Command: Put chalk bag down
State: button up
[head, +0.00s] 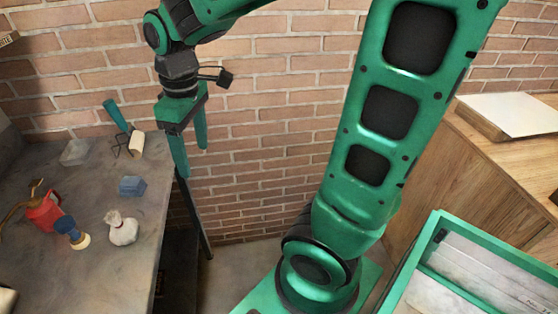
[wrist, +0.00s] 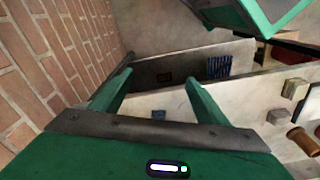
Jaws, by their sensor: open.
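The chalk bag is most likely the small white tied sack (head: 122,228) standing on the grey worktop (head: 100,275) at the left of the head view. My gripper (head: 195,161) points down beside the worktop's right edge, in front of the brick wall, apart from the sack and to its upper right in the picture. Its two fingers are spread with nothing between them. In the wrist view the open fingers (wrist: 158,80) also show empty. I cannot make out the sack for sure in the wrist view.
On the worktop are a blue block (head: 132,186), a red oil can (head: 43,212), a blue-handled tool (head: 70,232), a roller (head: 136,144) and a clear block (head: 74,152). A wooden cabinet (head: 480,165) stands at the right. The worktop's front right part is clear.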

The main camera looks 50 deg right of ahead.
jog(key=s+d+f+m, duration=0.2)
jog(key=s+d+m, duration=1)
jog(key=s, duration=0.5)
jog(key=d, duration=0.2)
jog(key=shift+s+d+f+m, duration=0.2)
jog(key=shift+d+f+m, duration=0.15)
jog(key=shift+f+m, duration=0.05)
jog(key=shift+w+g, duration=0.1)
jog(key=shift+g, duration=0.2)
jog(key=shift+w+f, duration=0.25)
jog(key=shift+w, duration=0.2)
